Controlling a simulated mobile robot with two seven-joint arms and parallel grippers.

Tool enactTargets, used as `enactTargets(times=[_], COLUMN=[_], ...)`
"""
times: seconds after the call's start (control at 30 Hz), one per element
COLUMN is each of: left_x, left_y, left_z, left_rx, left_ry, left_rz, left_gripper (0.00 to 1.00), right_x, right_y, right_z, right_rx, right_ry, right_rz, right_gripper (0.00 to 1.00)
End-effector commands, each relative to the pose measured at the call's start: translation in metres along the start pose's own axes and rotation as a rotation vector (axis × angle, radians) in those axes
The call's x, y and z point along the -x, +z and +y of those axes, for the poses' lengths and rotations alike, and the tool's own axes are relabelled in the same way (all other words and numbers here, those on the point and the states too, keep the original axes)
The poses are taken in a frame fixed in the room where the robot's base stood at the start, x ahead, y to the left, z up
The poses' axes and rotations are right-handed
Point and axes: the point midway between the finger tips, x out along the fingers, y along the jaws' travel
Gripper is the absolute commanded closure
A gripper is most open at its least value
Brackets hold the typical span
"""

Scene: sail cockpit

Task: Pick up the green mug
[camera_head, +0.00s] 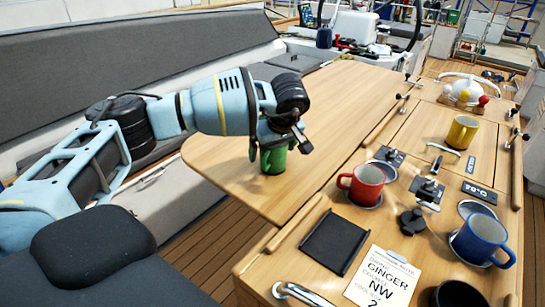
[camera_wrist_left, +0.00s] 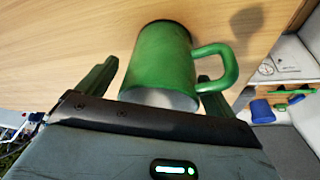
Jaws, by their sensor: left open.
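The green mug (camera_head: 274,159) stands on the wooden table leaf, partly hidden behind my left gripper (camera_head: 279,140). In the left wrist view the green mug (camera_wrist_left: 160,62) lies between the two fingers of my left gripper (camera_wrist_left: 157,90), with its handle toward the right. The fingers are open, one on each side of the mug's body, and gaps show beside it. I cannot tell whether either finger touches it. My right gripper is not in view.
A red mug (camera_head: 366,185), a blue mug (camera_head: 481,240) and a yellow mug (camera_head: 462,132) stand on the right side of the table. A black tray (camera_head: 334,241) and a white card (camera_head: 384,279) lie near the front. The table leaf (camera_head: 325,100) behind the mug is clear.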

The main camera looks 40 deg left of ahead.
Motion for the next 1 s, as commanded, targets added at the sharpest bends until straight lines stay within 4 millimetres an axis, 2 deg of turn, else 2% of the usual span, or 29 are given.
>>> enactTargets(times=[0.07,0.43,0.77,1.0], left_x=[0.000,0.000,0.003,0.024], left_y=[0.000,0.000,-0.001,-0.010], left_z=[0.000,0.000,0.000,0.001], left_rx=[0.000,0.000,0.001,0.001], left_ry=[0.000,0.000,0.000,0.003], left_rz=[0.000,0.000,0.000,0.001], left_gripper=[0.10,0.59,0.59,0.59], right_x=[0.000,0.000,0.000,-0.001], right_y=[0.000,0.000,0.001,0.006], right_z=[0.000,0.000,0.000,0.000], right_rx=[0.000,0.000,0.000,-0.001], right_ry=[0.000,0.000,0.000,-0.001], right_rz=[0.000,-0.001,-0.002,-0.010], right_gripper=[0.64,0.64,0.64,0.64])
